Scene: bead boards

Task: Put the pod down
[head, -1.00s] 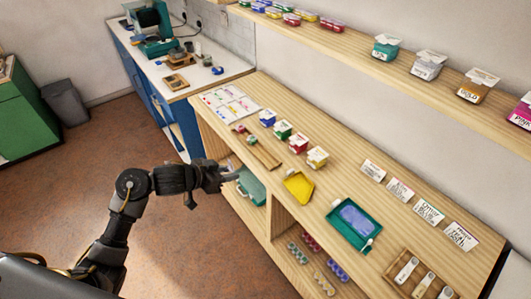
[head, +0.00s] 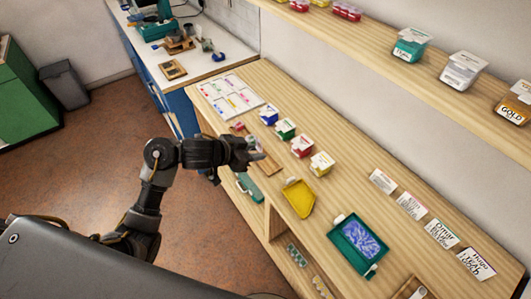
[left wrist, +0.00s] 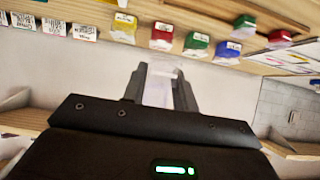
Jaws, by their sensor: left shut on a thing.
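My left gripper (head: 254,153) is at the front edge of the wooden bench, beside the wooden strip. It is shut on a pale, see-through pod (left wrist: 158,88), which shows between the fingers in the left wrist view. In the head view the pod is too small to make out clearly. The gripper is in front of a row of lidded pots: blue (head: 269,115), green (head: 285,129), red (head: 302,146) and yellow (head: 321,163). I cannot tell whether the pod touches anything. My right gripper is not in view.
A wooden strip (head: 268,165) lies near the bench edge. A yellow scoop tray (head: 298,199) and a teal tray (head: 342,262) with blue beads lie to the right. Bare bench top (head: 345,195) lies between.

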